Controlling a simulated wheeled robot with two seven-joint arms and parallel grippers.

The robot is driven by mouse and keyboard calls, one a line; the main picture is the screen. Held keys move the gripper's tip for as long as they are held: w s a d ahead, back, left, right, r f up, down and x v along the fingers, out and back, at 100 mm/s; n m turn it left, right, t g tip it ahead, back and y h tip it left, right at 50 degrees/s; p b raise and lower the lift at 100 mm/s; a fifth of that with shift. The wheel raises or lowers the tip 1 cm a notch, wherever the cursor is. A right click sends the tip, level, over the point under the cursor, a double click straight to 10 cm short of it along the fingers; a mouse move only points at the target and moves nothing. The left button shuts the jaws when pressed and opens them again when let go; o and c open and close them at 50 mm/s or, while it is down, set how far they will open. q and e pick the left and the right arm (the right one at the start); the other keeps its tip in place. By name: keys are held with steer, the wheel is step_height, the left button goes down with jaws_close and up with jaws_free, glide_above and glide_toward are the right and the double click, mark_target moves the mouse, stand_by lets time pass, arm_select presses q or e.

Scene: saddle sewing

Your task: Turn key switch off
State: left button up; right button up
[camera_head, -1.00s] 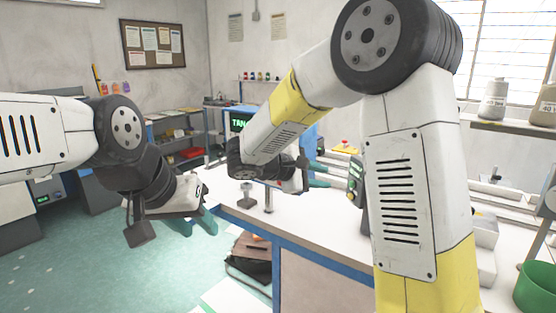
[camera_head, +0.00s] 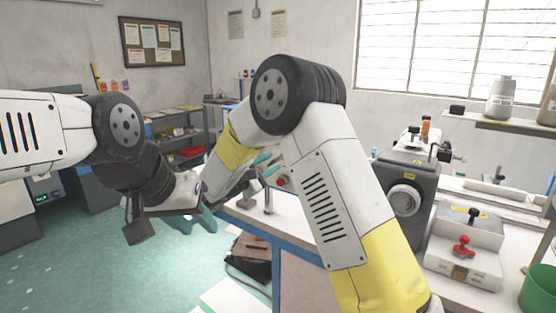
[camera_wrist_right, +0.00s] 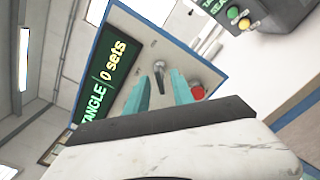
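In the right wrist view, a grey panel with a blue edge carries a silver key switch (camera_wrist_right: 159,68), with a narrow grey part pointing down the picture. My right gripper (camera_wrist_right: 162,90) has its two teal fingers apart, one on each side of the switch in the picture. Contact with the switch cannot be told. In the head view my right gripper (camera_head: 266,168) is partly hidden behind my right arm, and the key switch cannot be made out. My left gripper (camera_head: 194,221) hangs at the left over the floor, its teal fingers apart and empty.
A red button (camera_wrist_right: 197,91) sits beside the right finger, and a green-lettered display (camera_wrist_right: 107,80) lies left of the switch. A box with yellow and green buttons (camera_wrist_right: 238,16) is beyond. A grey machine (camera_head: 405,190) and a white unit with a red knob (camera_head: 463,248) stand right of my arm.

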mark_target(279, 159)
steer(key=x, duration=0.5)
steer(key=shift+c, duration=0.2)
jaws_close()
